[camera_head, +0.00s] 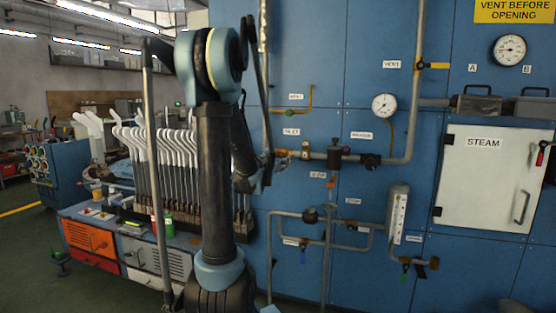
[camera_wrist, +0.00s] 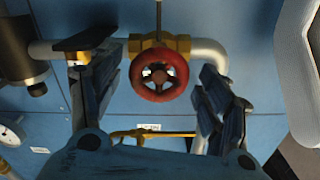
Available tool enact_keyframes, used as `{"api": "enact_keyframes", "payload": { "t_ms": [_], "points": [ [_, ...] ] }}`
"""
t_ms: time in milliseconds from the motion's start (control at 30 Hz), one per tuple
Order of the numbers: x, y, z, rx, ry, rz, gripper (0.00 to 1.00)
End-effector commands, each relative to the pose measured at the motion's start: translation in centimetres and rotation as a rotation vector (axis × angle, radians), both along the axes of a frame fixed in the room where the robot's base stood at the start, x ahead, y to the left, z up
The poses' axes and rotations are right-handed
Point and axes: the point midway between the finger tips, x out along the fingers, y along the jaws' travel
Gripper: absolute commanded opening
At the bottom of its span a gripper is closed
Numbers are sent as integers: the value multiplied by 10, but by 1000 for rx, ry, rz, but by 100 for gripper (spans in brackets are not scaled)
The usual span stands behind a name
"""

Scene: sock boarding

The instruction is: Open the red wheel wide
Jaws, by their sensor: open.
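The red wheel (camera_wrist: 159,75) is a round, spoked handwheel on a brass valve body (camera_wrist: 180,44), on a grey pipe in front of the blue wall. In the wrist view it sits between the two dark fingers of my gripper (camera_wrist: 152,78). The fingers are spread apart, with a gap to the wheel on both sides, and hold nothing. In the head view my gripper (camera_head: 264,172) is beside the pipe at the blue panel. The wheel is small there and I cannot make it out clearly behind my gripper.
Pipework (camera_head: 410,120), a gauge (camera_head: 384,106) and a dark fitting (camera_head: 334,153) are right of my gripper. A white steam door (camera_head: 490,180) is farther right. A rack of white sock forms (camera_head: 160,143) stands left, behind my arm. A yellow pipe (camera_wrist: 150,133) runs below the wheel.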

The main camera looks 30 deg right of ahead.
Motion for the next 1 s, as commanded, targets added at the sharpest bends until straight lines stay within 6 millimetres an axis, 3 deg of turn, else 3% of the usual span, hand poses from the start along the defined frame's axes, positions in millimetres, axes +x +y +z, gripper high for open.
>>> {"api": "enact_keyframes", "payload": {
  "t_ms": [500, 567, 700, 1000],
  "points": [
    [9, -11, 0, 0, 0, 0, 70],
    [9, -11, 0, 0, 0, 0, 59],
    [9, -10, 0, 0, 0, 0, 27],
    [10, -10, 0, -7, 9, 2, 25]
  ]
}}
